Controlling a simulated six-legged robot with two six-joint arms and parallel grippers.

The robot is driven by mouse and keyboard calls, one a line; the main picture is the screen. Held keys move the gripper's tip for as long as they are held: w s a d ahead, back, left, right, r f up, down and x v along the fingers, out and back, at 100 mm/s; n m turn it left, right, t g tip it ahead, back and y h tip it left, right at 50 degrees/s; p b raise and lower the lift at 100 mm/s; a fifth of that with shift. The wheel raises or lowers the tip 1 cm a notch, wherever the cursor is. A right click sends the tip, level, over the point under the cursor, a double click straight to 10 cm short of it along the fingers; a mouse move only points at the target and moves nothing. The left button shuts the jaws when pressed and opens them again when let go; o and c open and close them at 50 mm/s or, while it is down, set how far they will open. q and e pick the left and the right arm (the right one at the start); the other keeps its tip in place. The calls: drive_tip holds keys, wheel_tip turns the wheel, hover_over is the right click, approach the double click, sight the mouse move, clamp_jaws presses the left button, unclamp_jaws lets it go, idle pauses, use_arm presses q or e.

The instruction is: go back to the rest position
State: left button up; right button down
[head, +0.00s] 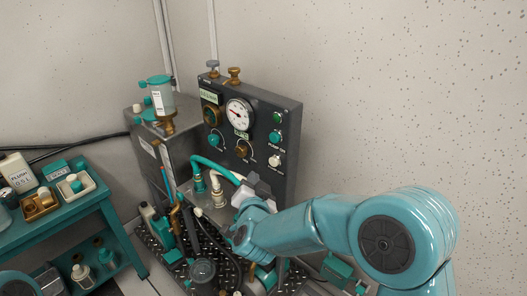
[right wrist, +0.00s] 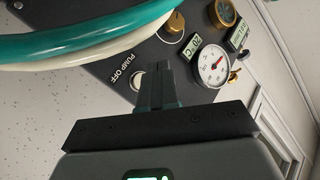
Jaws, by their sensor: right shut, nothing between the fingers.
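My right arm comes in from the right in the head view and reaches to the front of the dark control panel (head: 262,108). My right gripper (head: 262,184) is in front of the panel's lower part, beside the hoses. In the right wrist view its fingers (right wrist: 159,86) are together with nothing between them. The panel (right wrist: 113,80) shows behind them, with the "PUMP OFF" label and a white button (right wrist: 137,80). I cannot tell whether the fingertips touch the panel. My left gripper is not in view.
A teal hose (head: 212,166) and a pale hose run close to my right gripper. A gauge (head: 239,113) and several knobs are on the panel. A metal cabinet (head: 150,135) stands left of it. A teal cart (head: 95,198) with bottles and trays is at the left. The right wall area is clear.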

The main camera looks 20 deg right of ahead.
drive_tip(key=s+d+f+n+g, duration=0.1)
drive_tip(key=s+d+f+g, duration=0.2)
drive_tip(key=f, duration=0.7)
drive_tip(key=s+d+f+g, duration=0.2)
drive_tip(key=d+f, duration=0.4)
drive_tip(key=f, duration=0.3)
drive_tip(key=s+a+f+n+g+y, duration=0.2)
drive_tip(key=s+f+g+y, duration=0.1)
drive_tip(key=s+f, duration=0.7)
drive_tip(key=s+a+f+n+g+y, duration=0.2)
drive_tip(key=s+a+f+g, duration=0.15)
drive_tip(key=s, duration=0.55)
drive_tip(key=s+a+f+n+g+y, duration=0.2)
drive_tip(key=s+a+g, duration=0.2)
drive_tip(key=s, duration=0.6)
wheel_tip(320, 180, up, 18)
drive_tip(key=p, duration=1.8)
drive_tip(key=shift+w+n, duration=0.15)
drive_tip(key=shift+n, duration=0.15)
drive_tip(key=shift+d+f, duration=0.1)
drive_tip(key=shift+w, duration=0.15)
